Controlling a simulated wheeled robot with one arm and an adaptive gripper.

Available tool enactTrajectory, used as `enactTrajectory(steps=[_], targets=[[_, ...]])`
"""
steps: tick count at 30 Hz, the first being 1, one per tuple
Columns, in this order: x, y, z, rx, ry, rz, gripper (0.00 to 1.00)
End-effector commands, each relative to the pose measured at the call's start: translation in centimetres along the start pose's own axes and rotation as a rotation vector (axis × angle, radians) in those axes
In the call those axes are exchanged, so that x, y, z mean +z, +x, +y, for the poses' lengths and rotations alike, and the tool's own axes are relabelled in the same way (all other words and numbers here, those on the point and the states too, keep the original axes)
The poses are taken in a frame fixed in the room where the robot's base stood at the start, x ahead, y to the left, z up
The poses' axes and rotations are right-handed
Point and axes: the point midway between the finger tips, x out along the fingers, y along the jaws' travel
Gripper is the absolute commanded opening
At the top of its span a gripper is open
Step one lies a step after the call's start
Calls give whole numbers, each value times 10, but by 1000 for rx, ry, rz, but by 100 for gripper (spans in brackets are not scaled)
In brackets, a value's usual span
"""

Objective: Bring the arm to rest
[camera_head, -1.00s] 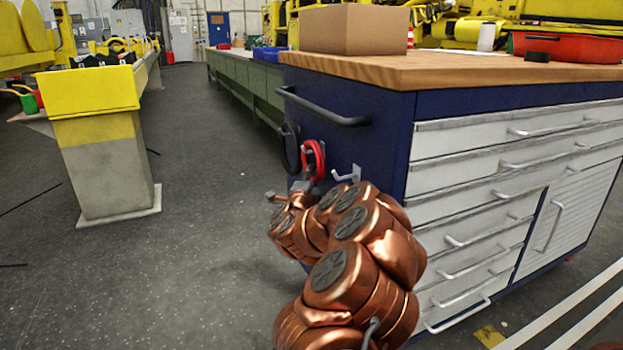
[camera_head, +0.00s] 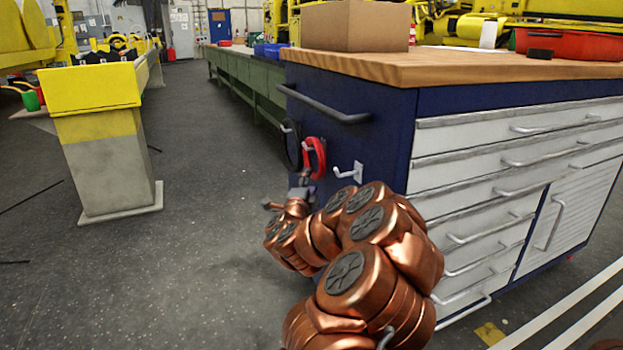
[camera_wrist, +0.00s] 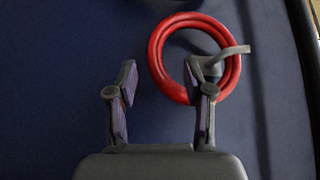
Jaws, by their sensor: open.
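My gripper (camera_wrist: 164,100) is open, with its two fingers apart and nothing between them in the wrist view. It faces the dark blue side panel of the workbench cabinet (camera_head: 375,110). A red ring (camera_wrist: 156,62) hangs on a grey hook (camera_wrist: 232,50) just beyond the right finger, which overlaps the ring's lower part in this view. I cannot tell whether finger and ring touch. In the head view the red ring (camera_head: 317,158) hangs on the cabinet's side, and my gripper (camera_head: 298,190) is below and left of it, at the end of my copper-coloured arm.
A black ring (camera_head: 292,148) hangs left of the red one, and an empty hook (camera_head: 347,172) sticks out to the right. A handle bar (camera_head: 322,106) juts out above. A yellow-topped stand (camera_head: 100,140) is at left. The floor between is clear.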

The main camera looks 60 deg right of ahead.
Motion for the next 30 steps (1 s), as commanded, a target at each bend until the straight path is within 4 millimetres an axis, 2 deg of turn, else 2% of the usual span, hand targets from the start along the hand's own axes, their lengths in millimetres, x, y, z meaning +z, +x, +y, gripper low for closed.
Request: enactTrajectory(steps=[6, 9, 17, 20, 23, 26, 30], targets=[[0, -23, -1, -1, 1, 0, 51], [-1, -29, -1, -2, 1, 1, 51], [-1, -31, -2, -3, 0, 3, 51], [5, -32, -9, -2, -4, -18, 51], [26, -38, -30, 1, -23, -90, 51], [65, -53, -63, 11, -66, -225, 51], [126, -92, -112, 24, -156, -458, 51]])
